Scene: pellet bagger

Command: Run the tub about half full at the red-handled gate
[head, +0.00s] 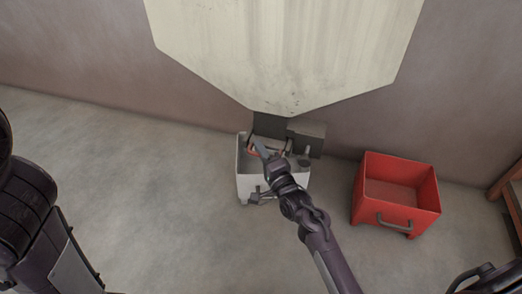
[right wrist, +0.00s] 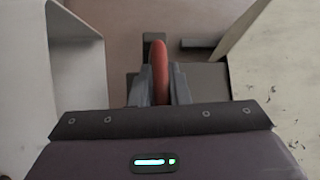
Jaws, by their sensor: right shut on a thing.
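The red handle (right wrist: 160,66) of the gate stands between the fingers of my right gripper (right wrist: 160,92) in the right wrist view, and the gripper is shut on it. In the head view the right gripper (head: 261,149) reaches over the pale tub (head: 243,188), and a bit of red shows beside its fingers. The tub stands on the floor below the spout of the cream hopper (head: 285,55). My right arm and the gate parts hide much of the tub's inside, so its fill cannot be told. My left gripper is not in view.
A red open bin (head: 381,222) with a grey handle stands on the floor to the right of the tub. A wooden-framed thing (head: 508,190) is at the right edge. The floor left of the tub is clear. A wall runs behind.

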